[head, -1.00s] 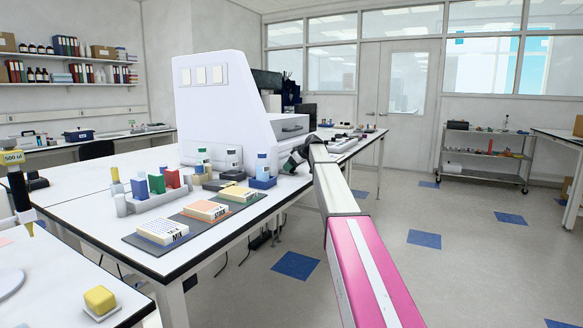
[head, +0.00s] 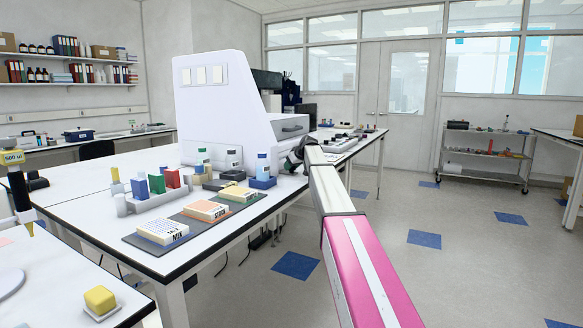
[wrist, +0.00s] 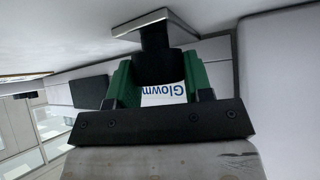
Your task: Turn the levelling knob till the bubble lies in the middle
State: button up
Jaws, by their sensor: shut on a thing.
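A black round knob (wrist: 158,68) sits under a grey metal plate in the wrist view. My gripper (wrist: 157,80) has its green fingers on both sides of this knob and is shut on it. In the head view my gripper (head: 291,163) is small and dark, at the right side of the large white machine (head: 215,105), by the table's edge. I cannot make out the bubble in either view.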

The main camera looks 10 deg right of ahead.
jog(key=m+t+h, duration=0.1)
jog(key=m+h, duration=0.3)
jog(key=m, duration=0.1)
jog(key=shift+m, duration=0.3)
jog(key=m+h, duration=0.4)
jog(key=shift+m, duration=0.4)
jog(key=o, duration=0.9)
jog(key=v, duration=1.1)
jog(key=shift+w, duration=0.1)
